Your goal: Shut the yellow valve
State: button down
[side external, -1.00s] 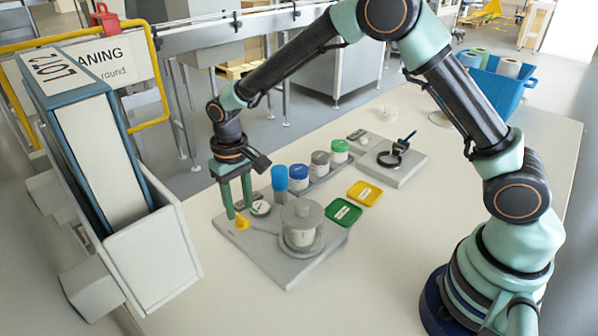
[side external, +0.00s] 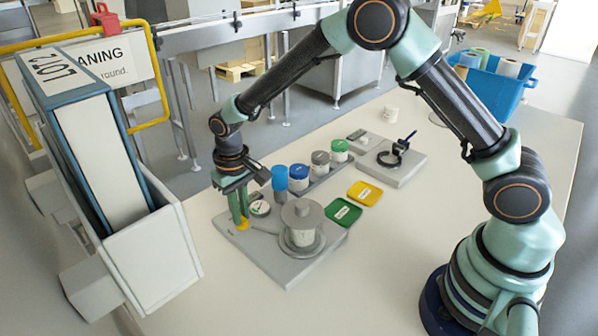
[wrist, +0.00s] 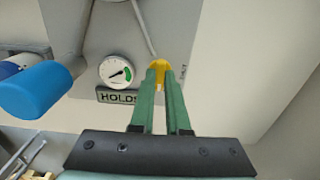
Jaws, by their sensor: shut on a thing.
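The yellow valve (side external: 243,225) sits near the left corner of the grey base plate (side external: 285,268). My gripper (side external: 241,221) reaches down over it, its two green fingers closed on the valve's handle. In the wrist view the yellow valve (wrist: 159,66) shows between and just beyond the fingertips (wrist: 160,72); part of it is hidden by them. A thin grey rod or pipe runs from the valve towards the round filling pot (side external: 302,225) on the plate. A round gauge (wrist: 117,71) sits beside the valve, with its needle near a green zone.
A sign reading "HOLD" (wrist: 118,97) is below the gauge. The table's front is clear.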

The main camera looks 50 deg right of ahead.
jog(key=shift+n, duration=0.3)
jog(key=n, duration=0.3)
jog(key=shift+n, duration=0.4)
jog(key=n, duration=1.3)
jog(key=shift+n, duration=0.3)
jog(key=c, duration=0.9)
grip_release()
